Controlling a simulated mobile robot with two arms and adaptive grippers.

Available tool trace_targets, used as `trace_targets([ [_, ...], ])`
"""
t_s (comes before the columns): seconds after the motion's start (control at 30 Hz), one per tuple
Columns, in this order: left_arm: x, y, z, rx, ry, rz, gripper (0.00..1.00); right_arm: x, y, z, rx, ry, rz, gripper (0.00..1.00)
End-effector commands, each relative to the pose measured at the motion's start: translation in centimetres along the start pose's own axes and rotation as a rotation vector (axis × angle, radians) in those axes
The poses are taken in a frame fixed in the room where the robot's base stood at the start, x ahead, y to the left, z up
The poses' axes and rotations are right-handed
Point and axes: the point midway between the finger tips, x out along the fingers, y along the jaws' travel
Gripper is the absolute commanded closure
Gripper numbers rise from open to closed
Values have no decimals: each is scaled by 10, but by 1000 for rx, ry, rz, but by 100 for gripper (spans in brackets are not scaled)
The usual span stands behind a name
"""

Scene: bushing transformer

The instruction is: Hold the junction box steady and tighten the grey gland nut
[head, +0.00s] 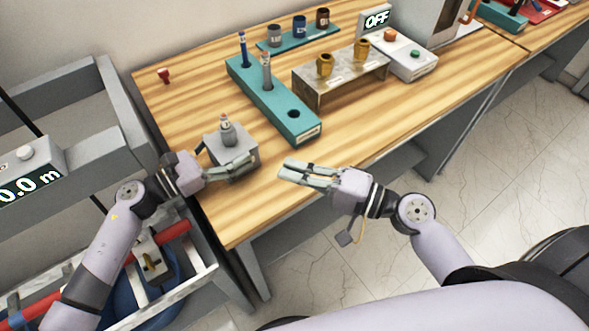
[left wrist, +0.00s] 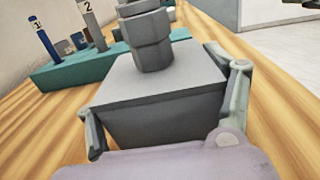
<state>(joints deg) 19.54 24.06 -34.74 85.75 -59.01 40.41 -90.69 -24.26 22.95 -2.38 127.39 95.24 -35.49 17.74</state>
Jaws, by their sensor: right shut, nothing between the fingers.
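The grey junction box (head: 243,157) stands on the wooden table near its front left edge. The grey gland nut (head: 228,134) sits upright on its top; in the left wrist view the nut (left wrist: 151,48) shows large, its upper end cut off by the frame. My left gripper (head: 225,172) is at the near side of the box. In the left wrist view its fingers lie against two opposite sides of the box (left wrist: 165,78), shut on it. My right gripper (head: 282,172) is shut and empty, to the right of the box and apart from it.
A teal tool holder (head: 283,112) with a blue tool (head: 243,48) and a grey tool (head: 266,70) stands behind. A metal stand (head: 340,87) holds two brass parts. A device reading OFF (head: 404,58) is farther right. A small red part (head: 164,75) lies at back left.

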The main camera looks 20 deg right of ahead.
Motion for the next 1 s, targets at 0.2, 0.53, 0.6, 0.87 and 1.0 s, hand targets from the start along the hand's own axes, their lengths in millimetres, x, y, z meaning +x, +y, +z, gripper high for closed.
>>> trace_targets([
  [0.2, 0, 0, 0, 0, 0, 0, 9, 0, 0, 0, 1, 0, 0, 100],
  [0.53, 0, 0, 0, 0, 0, 0, 2, 0, 0, 0, 1, 0, 0, 100],
  [0.6, 0, 0, 0, 0, 0, 0, 2, 0, 0, 0, 1, 0, 0, 100],
  [0.87, -28, 0, -2, -1, 4, 2, 2, 0, 0, 0, 1, 0, 0, 100],
  [1.0, -59, 0, -2, 0, 4, 2, 2, 0, 0, 0, 1, 0, 0, 100],
])
